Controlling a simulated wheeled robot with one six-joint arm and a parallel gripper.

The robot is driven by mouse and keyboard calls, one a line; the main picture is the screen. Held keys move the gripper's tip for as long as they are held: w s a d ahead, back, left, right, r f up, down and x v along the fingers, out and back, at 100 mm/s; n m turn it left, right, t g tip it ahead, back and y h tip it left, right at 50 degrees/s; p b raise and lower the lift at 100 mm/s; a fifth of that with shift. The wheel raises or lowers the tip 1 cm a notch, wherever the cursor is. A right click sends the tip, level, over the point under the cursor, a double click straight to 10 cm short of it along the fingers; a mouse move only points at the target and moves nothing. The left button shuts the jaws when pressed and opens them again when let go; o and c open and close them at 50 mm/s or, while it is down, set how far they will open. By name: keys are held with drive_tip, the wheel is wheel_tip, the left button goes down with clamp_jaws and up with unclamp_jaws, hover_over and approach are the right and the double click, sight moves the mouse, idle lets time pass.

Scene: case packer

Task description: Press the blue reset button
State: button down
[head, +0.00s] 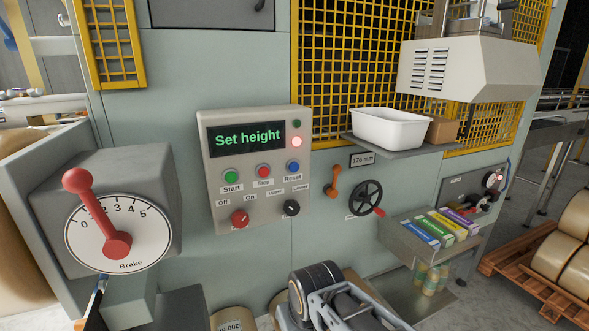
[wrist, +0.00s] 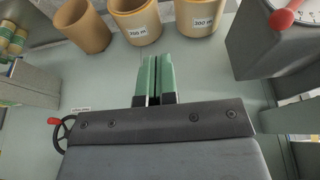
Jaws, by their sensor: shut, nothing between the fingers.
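The blue reset button (head: 293,167) is on the grey control panel (head: 255,205), at the right of a row with a green Start button (head: 231,176) and a red Stop button (head: 264,171). The panel's display (head: 247,138) reads "Set height", and a red lamp (head: 296,142) beside it is lit. My gripper (wrist: 153,62) shows in the wrist view, its green fingers shut together with nothing between them. In the head view my arm is at the bottom, below the panel, and the fingertips cannot be made out. The reset button is not visible in the wrist view.
A grey brake box (head: 165,190) with a red lever (head: 95,215) stands left of the panel. A black handwheel (head: 367,197) and a shelf with a white tub (head: 388,129) are to the right. Brown rolls (wrist: 137,22) show in the wrist view.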

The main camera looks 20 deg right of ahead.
drive_tip(key=w+d+r+m+t+y+b, duration=0.1)
drive_tip(key=w+d+r+m+b, duration=0.1)
drive_tip(key=w+d+r, duration=0.3)
drive_tip(key=w+d+r+m+t+y+b, duration=0.1)
drive_tip(key=w+d+r+m, duration=0.2)
drive_tip(key=d, duration=0.4)
drive_tip(key=w+a+r+n+t+y, duration=0.1)
drive_tip(key=w+r+n+t+y, duration=0.1)
drive_tip(key=r+n, duration=0.3)
drive_tip(key=w+a+r+n+t+y, duration=0.1)
drive_tip(key=r+n+t+y, duration=0.1)
drive_tip(key=r+n, duration=0.3)
wheel_tip(320, 180, up, 5)
drive_tip(key=shift+w+a+f+y, duration=0.15)
drive_tip(key=shift+w+y, duration=0.25)
drive_tip(key=shift+y, duration=0.4)
